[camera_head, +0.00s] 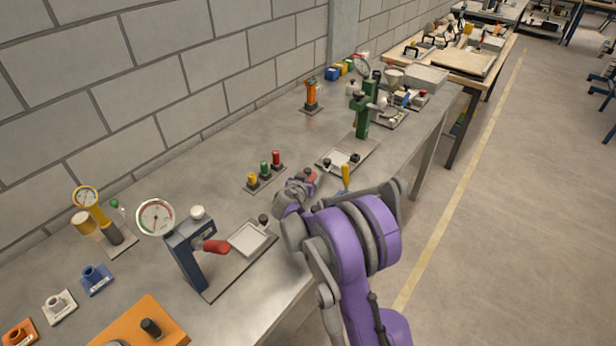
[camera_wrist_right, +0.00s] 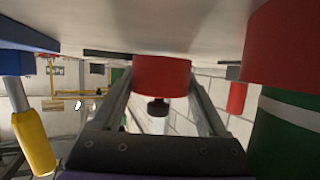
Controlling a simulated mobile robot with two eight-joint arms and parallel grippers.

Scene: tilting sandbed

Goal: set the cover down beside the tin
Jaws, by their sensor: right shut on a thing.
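My right gripper (camera_wrist_right: 160,95) is shut on the red cover (camera_wrist_right: 160,68), which has a black knob (camera_wrist_right: 158,107). The right wrist view is upside down, so the knob points up. The cover is at or very near the bench top; I cannot tell if it touches. The tin (camera_wrist_right: 285,118), green with a white band and a red lower part, stands beside it at the right of that view. In the head view my right gripper (camera_head: 298,188) is low over the bench, with a bit of red (camera_head: 311,175) by it. Its fingertips are mostly hidden. My left gripper is not in view.
A yellow-handled tool (camera_head: 346,176) stands close to the right gripper. A rack of yellow, green and red pegs (camera_head: 264,172) is to its left. A gauge press (camera_head: 188,255) stands nearer, a green press (camera_head: 364,112) farther. The bench (camera_head: 210,150) is clear behind the pegs.

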